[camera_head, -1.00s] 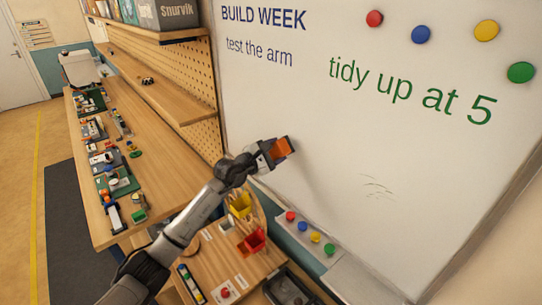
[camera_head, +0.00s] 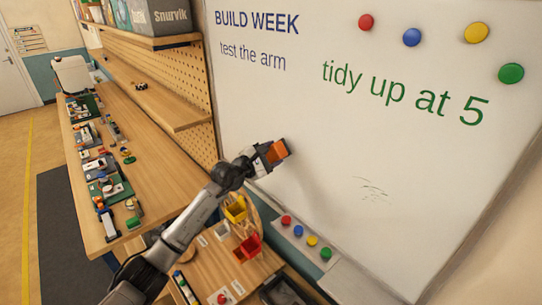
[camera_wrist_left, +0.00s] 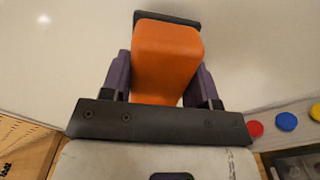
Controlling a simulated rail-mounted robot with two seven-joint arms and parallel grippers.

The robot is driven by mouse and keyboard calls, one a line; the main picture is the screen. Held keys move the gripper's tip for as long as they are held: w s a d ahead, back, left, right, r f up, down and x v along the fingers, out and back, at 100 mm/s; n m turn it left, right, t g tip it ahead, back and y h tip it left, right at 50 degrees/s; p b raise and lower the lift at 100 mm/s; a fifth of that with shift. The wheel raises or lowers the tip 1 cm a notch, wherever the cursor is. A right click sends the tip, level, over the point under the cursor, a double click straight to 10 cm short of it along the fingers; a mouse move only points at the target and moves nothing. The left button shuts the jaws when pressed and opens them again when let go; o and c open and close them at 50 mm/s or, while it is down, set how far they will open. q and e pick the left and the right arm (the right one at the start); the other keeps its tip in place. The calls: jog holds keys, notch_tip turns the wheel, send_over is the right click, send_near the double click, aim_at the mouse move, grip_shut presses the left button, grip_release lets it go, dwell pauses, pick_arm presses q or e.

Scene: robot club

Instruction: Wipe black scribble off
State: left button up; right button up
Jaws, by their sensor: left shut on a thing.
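The black scribble (camera_head: 371,190) is a faint patch of thin strokes on the whiteboard (camera_head: 330,150), below the green words. My left gripper (camera_head: 268,157) is shut on an orange eraser (camera_head: 277,152) with a dark pad. It holds the eraser close to the board, left of the scribble and a little higher. In the left wrist view the orange eraser (camera_wrist_left: 166,58) sits between the two fingers, its dark pad toward the white board. I cannot tell whether the pad touches the board. The scribble does not show in the wrist view. My right gripper is not in view.
Several round magnets sit along the ledge (camera_head: 325,262) under the board, and others on its upper right. Blue and green writing fills the upper board. A workbench (camera_head: 95,225) with small parts runs along the left. Yellow (camera_head: 235,208) and red (camera_head: 248,246) bins stand below my left arm.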

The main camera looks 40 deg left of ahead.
pick_arm(q)
jog(key=shift+w+d+b, duration=0.15)
jog(key=shift+w+b, duration=0.3)
jog(key=shift+w, duration=0.35)
jog(key=shift+s+d+r+p, duration=0.2)
jog(key=shift+d+p, duration=0.5)
jog(key=shift+p, duration=0.4)
jog(key=shift+s+d+p, duration=0.1)
jog(key=shift+d+p, duration=0.45)
jog(key=shift+p, duration=0.15)
jog(key=shift+s+d+f+p, duration=0.2)
jog(key=shift+d+p, duration=0.45)
jog(key=shift+w, duration=0.15)
